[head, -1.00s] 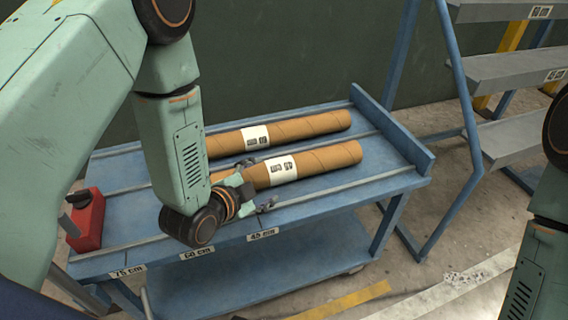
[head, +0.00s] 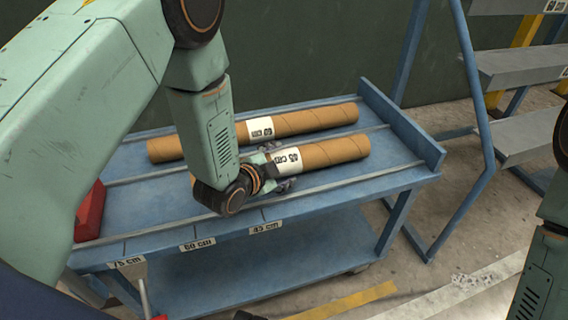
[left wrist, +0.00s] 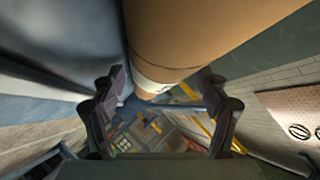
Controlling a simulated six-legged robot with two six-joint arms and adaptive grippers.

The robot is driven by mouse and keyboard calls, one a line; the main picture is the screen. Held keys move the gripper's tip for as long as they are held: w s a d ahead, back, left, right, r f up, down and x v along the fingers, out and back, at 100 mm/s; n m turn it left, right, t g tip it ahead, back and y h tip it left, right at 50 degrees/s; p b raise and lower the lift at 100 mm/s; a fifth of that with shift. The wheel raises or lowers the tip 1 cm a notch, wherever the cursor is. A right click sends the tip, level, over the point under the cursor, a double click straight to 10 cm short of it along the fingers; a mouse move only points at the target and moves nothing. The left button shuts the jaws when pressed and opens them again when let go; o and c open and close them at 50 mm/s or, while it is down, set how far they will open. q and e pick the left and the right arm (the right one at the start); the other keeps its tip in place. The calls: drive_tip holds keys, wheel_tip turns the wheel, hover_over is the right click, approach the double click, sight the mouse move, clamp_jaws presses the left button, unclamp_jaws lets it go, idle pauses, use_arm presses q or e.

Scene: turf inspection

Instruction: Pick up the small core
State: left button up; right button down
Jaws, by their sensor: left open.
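Two brown cardboard cores lie side by side on the blue cart top. The front core (head: 335,151) has a white label that appears to read 45 cm; the back core (head: 320,118) has one that seems to read 60. My left gripper (head: 279,167) is open at the front core's label, with a finger on either side of it. My arm hides part of both cores. In the left wrist view a brown core (left wrist: 185,40) with a white band runs down toward the gap between the open fingers (left wrist: 165,108).
A red object (head: 88,212) stands at the cart's left end. The blue cart (head: 330,200) has rails, a raised right edge and front labels for 75, 60 and 45 cm. A blue rack with grey shelves (head: 515,65) stands at the right. A dark wall is behind.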

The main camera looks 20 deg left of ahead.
use_arm(q)
drive_tip(key=c, duration=1.3)
drive_tip(key=shift+c, duration=0.2)
drive_tip(key=shift+r, duration=0.1)
